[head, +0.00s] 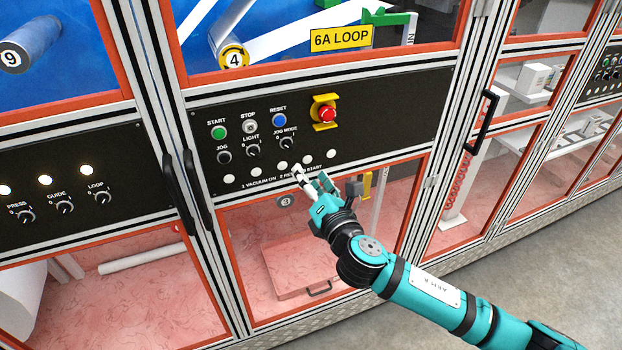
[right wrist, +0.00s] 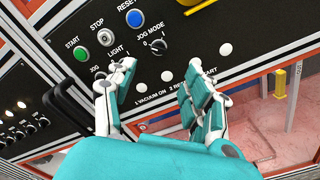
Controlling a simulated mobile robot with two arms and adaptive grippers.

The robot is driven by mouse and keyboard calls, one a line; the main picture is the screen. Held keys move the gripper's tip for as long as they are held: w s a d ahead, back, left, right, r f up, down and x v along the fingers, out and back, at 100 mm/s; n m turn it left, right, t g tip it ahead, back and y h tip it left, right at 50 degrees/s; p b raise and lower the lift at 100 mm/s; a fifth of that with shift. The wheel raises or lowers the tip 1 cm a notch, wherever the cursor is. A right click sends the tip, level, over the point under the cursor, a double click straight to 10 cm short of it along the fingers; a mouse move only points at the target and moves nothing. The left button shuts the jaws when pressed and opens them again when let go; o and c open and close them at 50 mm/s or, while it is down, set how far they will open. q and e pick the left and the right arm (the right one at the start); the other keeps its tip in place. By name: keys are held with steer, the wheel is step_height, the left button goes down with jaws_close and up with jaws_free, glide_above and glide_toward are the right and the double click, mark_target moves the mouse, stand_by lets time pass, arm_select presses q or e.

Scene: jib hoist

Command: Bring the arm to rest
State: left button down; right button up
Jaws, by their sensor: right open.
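My right arm, teal and black, reaches in from the lower right in the head view. Its gripper (head: 308,178) is at the lower edge of a black control panel (head: 400,110), by a row of white round lamps or buttons. In the right wrist view the gripper (right wrist: 158,100) is open, its two teal and white fingers apart with nothing between them. The fingers hide part of the panel's lower labels. I cannot tell whether a fingertip touches the panel. My left gripper is not in view.
The panel carries a green START button (head: 218,133), a blue RESET button (head: 279,120), a red emergency stop (head: 326,114) and several knobs. Black door handles (head: 190,190) stick out at the left, another (head: 482,122) at the right. Grey floor (head: 560,240) lies clear at lower right.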

stand_by(0.3)
